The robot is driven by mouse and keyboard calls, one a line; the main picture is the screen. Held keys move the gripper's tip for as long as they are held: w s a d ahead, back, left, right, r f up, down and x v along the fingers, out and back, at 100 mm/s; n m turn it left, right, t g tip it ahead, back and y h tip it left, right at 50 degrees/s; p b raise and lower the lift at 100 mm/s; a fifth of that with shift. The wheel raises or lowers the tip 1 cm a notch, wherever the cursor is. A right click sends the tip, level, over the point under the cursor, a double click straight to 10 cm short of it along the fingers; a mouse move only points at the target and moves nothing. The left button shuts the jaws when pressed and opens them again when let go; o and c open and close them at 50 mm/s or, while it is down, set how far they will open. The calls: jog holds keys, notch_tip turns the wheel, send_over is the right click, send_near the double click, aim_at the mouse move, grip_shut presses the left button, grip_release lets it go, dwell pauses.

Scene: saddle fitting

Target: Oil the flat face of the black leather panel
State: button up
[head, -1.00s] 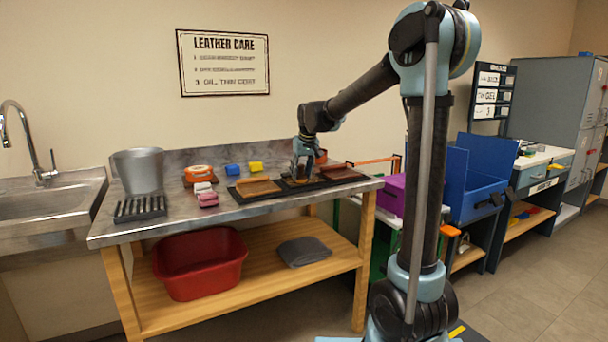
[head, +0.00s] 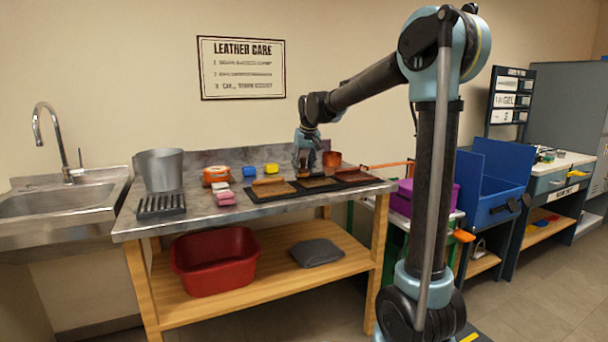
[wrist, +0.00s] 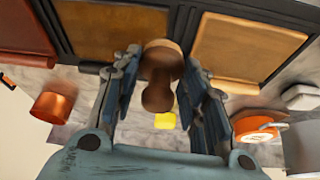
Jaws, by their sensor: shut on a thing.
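My gripper (head: 305,163) is shut on a brown wooden tool with a rounded knob (wrist: 160,78), held between its fingers in the wrist view (wrist: 162,62). It is over the back of the dark board (head: 262,198) on the metal bench. The board carries a tan panel (head: 274,189) at left, a brown panel (head: 318,183) in the middle and a reddish-brown panel (head: 353,177) at right. I cannot pick out a clearly black panel face.
A copper cup (head: 332,159) stands behind the board, right of my gripper. A yellow block (head: 271,169), blue block (head: 249,171), orange tin (head: 216,175) and pink block (head: 225,198) are to the left. A grey bucket (head: 160,169) and black rack (head: 161,205) stand farther left.

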aim_at(303, 158)
jog(key=shift+a+r, duration=0.1)
jog(key=shift+r, duration=1.85)
